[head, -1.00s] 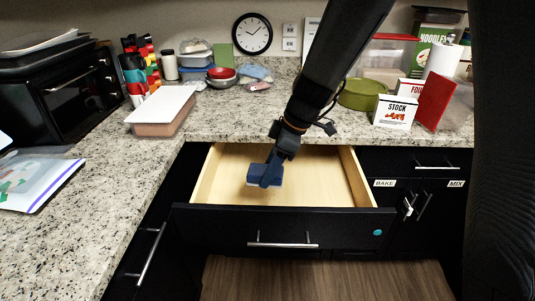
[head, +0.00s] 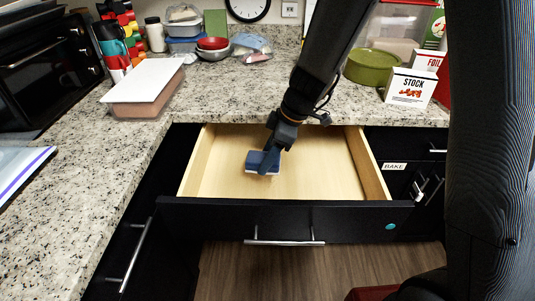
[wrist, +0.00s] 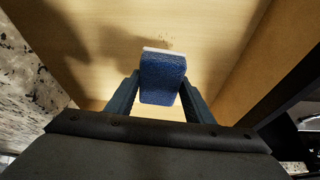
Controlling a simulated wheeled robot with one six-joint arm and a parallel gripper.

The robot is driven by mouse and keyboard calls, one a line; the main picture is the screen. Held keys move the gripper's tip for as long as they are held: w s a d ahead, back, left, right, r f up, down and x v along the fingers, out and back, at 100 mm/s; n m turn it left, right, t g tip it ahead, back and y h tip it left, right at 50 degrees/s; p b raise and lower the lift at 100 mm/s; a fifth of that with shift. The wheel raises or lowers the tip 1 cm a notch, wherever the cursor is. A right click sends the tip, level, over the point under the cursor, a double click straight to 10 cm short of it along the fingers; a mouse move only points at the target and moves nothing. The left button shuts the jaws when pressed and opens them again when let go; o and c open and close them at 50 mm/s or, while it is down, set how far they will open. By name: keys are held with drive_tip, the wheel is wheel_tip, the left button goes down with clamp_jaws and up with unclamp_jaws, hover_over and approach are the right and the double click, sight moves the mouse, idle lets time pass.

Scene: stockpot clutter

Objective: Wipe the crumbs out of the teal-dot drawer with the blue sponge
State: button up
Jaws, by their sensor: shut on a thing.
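The teal-dot drawer (head: 330,180) is pulled open below the counter, with a teal dot (head: 390,226) at the right of its black front. My gripper (head: 268,163) is inside the drawer space, shut on the blue sponge (head: 256,160). In the wrist view the sponge (wrist: 163,78) sits between the two fingers of my gripper (wrist: 160,92), its pale face toward the drawer floor (wrist: 90,40). I cannot tell whether the sponge touches the floor. In the head view the crumbs are too small to make out.
The drawer's side walls (head: 368,165) and black front (head: 220,218) bound the space around my gripper. On the counter (head: 250,95) stand a lidded tub (head: 148,95), a green container (head: 370,66) and a STOCK box (head: 411,88). A cabinet labelled BAKE (head: 394,166) is to the right.

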drive_tip(key=b, duration=0.3)
hover_over(262, 182)
drive_tip(key=d, duration=0.2)
drive_tip(key=f, duration=0.5)
drive_tip(key=shift+s+a+f, duration=0.15)
drive_tip(key=shift+a+f, duration=0.05)
drive_tip(key=shift+f, duration=0.7)
drive_tip(key=shift+s+d+r+p, duration=0.1)
drive_tip(key=shift+d+p, duration=0.1)
drive_tip(key=shift+d, duration=0.2)
drive_tip(key=shift+d+r+p, duration=0.1)
drive_tip(key=shift+d+p, duration=0.05)
drive_tip(key=shift+d, duration=0.2)
drive_tip(key=shift+d+f, duration=0.15)
drive_tip(key=shift+d, duration=0.25)
drive_tip(key=shift+d+p, duration=0.55)
drive_tip(key=shift+d, duration=0.2)
drive_tip(key=shift+s+d+p, duration=0.1)
drive_tip(key=shift+d+p, duration=0.05)
drive_tip(key=shift+p, duration=0.2)
drive_tip(key=shift+a+f, duration=0.15)
drive_tip(key=shift+a, duration=0.4)
drive_tip(key=shift+w+a+b, duration=0.2)
drive_tip(key=shift+a+b, duration=0.5)
drive_tip(key=shift+a, duration=0.8)
drive_tip(key=shift+r+p, duration=1.95)
drive_tip(key=shift+r, duration=2.2)
